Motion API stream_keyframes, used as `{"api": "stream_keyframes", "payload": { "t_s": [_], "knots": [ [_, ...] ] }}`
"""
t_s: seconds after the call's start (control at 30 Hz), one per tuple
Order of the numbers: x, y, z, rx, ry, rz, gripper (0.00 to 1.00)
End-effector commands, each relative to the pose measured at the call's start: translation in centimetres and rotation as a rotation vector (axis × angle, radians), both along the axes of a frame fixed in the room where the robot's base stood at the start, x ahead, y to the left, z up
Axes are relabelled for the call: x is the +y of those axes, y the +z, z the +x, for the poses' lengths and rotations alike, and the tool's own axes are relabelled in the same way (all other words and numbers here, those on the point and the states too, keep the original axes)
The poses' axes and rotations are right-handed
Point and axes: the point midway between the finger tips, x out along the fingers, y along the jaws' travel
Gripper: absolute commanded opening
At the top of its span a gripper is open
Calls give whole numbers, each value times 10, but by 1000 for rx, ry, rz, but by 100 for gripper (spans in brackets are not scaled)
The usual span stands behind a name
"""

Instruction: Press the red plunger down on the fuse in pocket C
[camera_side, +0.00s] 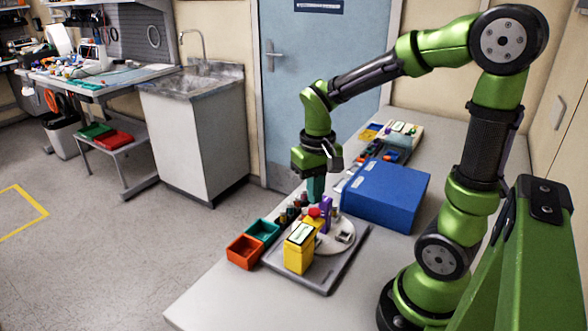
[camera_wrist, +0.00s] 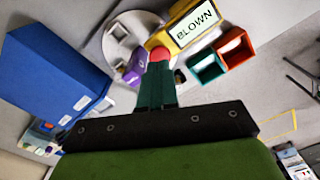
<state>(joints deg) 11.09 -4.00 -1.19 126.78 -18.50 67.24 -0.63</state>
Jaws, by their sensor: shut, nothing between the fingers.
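The red plunger (camera_side: 314,212) is a rounded red knob above the pale round disc (camera_side: 338,236). It also shows in the wrist view (camera_wrist: 160,54), just past the fingertips. My gripper (camera_side: 315,197) has teal fingers, shut together and pointing down, holding nothing. Its tips (camera_wrist: 158,68) are close above the red plunger; I cannot tell if they touch it. The fuse under the plunger and the pocket's letter cannot be made out. A purple block (camera_side: 326,213) stands right beside the plunger.
A grey tray (camera_side: 329,285) lies under the disc. A teal bin (camera_side: 262,231) and an orange bin (camera_side: 243,251) sit to its left. A large blue box (camera_side: 388,195) stands close behind on the right. Small dark parts stand near the teal bin. The front of the table is clear.

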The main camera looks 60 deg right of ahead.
Motion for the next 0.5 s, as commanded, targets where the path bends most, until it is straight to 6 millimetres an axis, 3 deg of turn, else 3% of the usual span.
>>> {"api": "stream_keyframes", "payload": {
  "t_s": [0.5],
  "knots": [
    [0,38,0,-2,0,-1,0]
  ]
}}
